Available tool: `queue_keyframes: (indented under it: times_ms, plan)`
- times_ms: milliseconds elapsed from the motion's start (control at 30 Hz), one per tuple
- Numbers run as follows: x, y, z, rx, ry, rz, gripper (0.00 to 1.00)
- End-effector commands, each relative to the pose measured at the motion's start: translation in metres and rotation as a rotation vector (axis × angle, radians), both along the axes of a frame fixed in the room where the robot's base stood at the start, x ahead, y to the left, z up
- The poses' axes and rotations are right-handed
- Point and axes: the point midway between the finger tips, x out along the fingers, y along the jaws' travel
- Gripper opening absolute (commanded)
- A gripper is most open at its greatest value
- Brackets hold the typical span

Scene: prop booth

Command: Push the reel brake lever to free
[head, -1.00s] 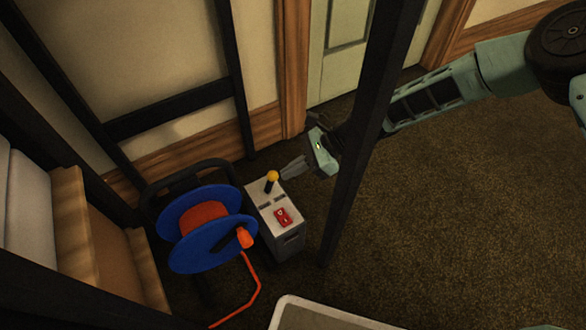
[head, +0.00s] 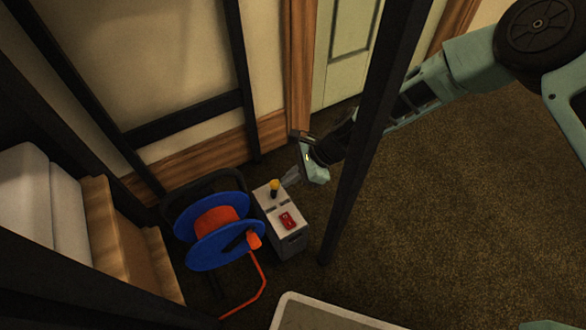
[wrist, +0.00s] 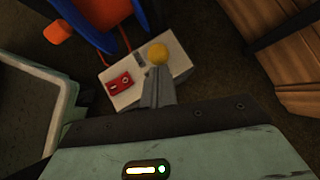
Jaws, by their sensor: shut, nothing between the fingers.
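The brake lever (head: 274,191) is a short dark stalk with a yellow knob, standing at the back of a pale grey box (head: 296,228) beside the blue cable reel (head: 222,246). The knob (wrist: 158,54) also shows in the wrist view, just past my fingertips. My gripper (head: 287,182) is shut and empty, at the right of the knob and very close to it. I cannot tell whether the fingers touch the lever. In the wrist view my fingers (wrist: 158,84) hide the stalk.
A red switch (head: 288,220) sits on the box top, in front of the lever. A dark upright post (head: 352,185) crosses in front of my arm. An orange cable (head: 262,285) hangs from the reel. Wooden steps (head: 118,240) are at left; carpet is clear at right.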

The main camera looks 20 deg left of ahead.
Motion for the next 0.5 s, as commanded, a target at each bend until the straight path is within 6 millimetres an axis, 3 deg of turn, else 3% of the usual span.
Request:
queue_keyframes:
  times_ms: [33,100,500]
  plan:
    - [-0.005,0.003,0.013,-0.026,-0.030,0.007,0.00]
    - [-0.009,0.007,0.014,-0.063,-0.075,0.009,0.00]
    - [-0.016,0.014,0.009,-0.092,-0.108,0.001,0.00]
